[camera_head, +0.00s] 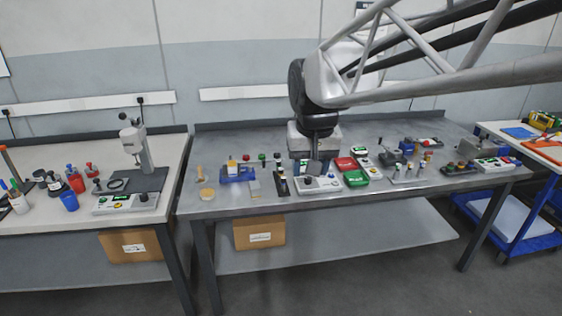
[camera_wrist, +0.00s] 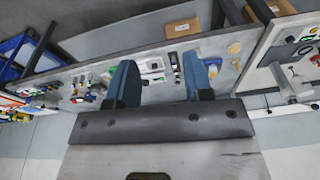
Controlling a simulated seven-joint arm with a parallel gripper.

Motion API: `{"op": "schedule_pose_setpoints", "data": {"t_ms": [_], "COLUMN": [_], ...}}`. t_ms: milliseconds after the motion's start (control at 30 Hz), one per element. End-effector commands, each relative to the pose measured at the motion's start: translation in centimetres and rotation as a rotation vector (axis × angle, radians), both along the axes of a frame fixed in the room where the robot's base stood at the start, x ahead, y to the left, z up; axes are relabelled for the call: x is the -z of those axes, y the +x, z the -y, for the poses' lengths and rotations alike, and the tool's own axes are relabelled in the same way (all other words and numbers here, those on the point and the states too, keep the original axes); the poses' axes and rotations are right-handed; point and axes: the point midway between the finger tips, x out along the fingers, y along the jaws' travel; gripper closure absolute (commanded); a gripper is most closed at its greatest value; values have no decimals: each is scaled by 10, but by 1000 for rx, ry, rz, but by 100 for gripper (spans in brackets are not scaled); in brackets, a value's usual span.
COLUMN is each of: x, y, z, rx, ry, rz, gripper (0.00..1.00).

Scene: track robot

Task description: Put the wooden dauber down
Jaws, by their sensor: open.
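A small wooden piece with an upright handle, which looks like the wooden dauber (camera_head: 200,174), stands at the left end of the grey metal bench (camera_head: 225,207). A round wooden dish (camera_head: 207,193) lies just in front of it, and it also shows in the wrist view (camera_wrist: 234,48). My gripper (camera_head: 314,168) is above the middle of the bench, well to the right of the wooden piece. In the wrist view its two blue fingers (camera_wrist: 161,80) are wide apart with nothing held between them.
Below my gripper are a white device (camera_head: 318,185) and red and green boxes (camera_head: 355,178). A blue holder (camera_head: 238,173) stands right of the wooden piece. Small tools crowd the bench's right half. The left front strip is mostly clear. A white bench (camera_head: 60,217) adjoins at left.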

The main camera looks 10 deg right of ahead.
Motion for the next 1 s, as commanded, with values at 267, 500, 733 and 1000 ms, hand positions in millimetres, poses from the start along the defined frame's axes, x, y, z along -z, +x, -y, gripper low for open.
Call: {"op": "schedule_pose_setpoints", "data": {"t_ms": [267, 500, 733, 1000], "x": [22, 47, 67, 73], "y": [-75, -135, -171, -181], "z": [17, 28, 33, 34], "rx": [-18, -35, -47, -51], "ry": [-9, -17, -25, -26], "rz": [22, 37, 49, 51], "gripper": [53, 53, 53, 53]}}
